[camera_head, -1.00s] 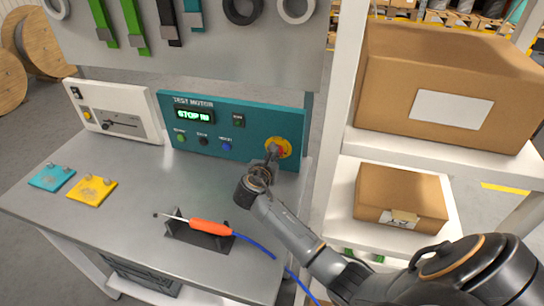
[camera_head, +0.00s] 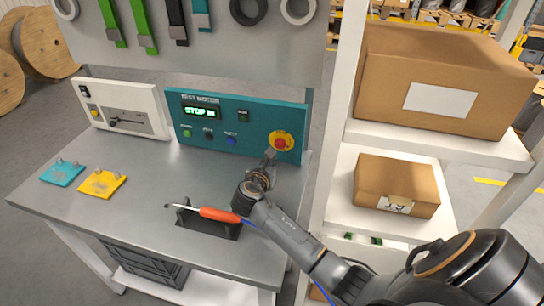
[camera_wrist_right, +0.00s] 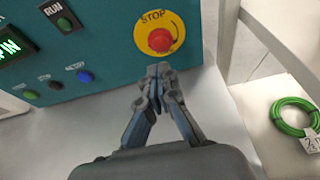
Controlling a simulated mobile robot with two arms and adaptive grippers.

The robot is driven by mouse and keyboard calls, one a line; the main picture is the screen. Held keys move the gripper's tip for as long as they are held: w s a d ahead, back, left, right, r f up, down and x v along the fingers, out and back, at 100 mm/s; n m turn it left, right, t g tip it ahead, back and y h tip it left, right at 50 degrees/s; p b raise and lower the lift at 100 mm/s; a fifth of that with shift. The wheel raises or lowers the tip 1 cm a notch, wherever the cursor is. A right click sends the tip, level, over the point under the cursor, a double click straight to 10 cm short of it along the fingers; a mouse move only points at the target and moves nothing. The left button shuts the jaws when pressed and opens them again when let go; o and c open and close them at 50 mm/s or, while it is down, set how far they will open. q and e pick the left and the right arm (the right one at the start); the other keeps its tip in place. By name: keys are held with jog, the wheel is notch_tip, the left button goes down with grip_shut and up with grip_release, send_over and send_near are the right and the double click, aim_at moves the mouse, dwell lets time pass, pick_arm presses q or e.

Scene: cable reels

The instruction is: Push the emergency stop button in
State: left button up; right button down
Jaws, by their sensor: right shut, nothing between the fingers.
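The emergency stop button (camera_head: 280,143) is a red knob on a yellow disc at the right end of the teal test motor panel (camera_head: 256,120). In the right wrist view the red button (camera_wrist_right: 161,40) is fully visible, with "STOP" printed above it. The panel's green display (camera_head: 199,111) reads "STOP IN". My right gripper (camera_head: 271,154) is shut and empty. Its tips sit just below and in front of the button; in the right wrist view the gripper (camera_wrist_right: 158,70) appears apart from the knob. My left gripper is not in view.
An orange-handled tool (camera_head: 220,215) rests in a dark holder on the bench (camera_head: 150,212). Yellow (camera_head: 103,184) and cyan (camera_head: 62,173) plates lie at the left. A white shelf post (camera_head: 335,120) stands right of the panel, beside cardboard boxes (camera_head: 435,80).

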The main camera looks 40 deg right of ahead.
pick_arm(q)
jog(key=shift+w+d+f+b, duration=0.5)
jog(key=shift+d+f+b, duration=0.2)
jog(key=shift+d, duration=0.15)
pick_arm(e)
jog(key=v, duration=0.6)
jog(key=shift+s, duration=0.15)
jog(key=shift+s+a+f, duration=0.1)
jog(key=shift+a, duration=0.15)
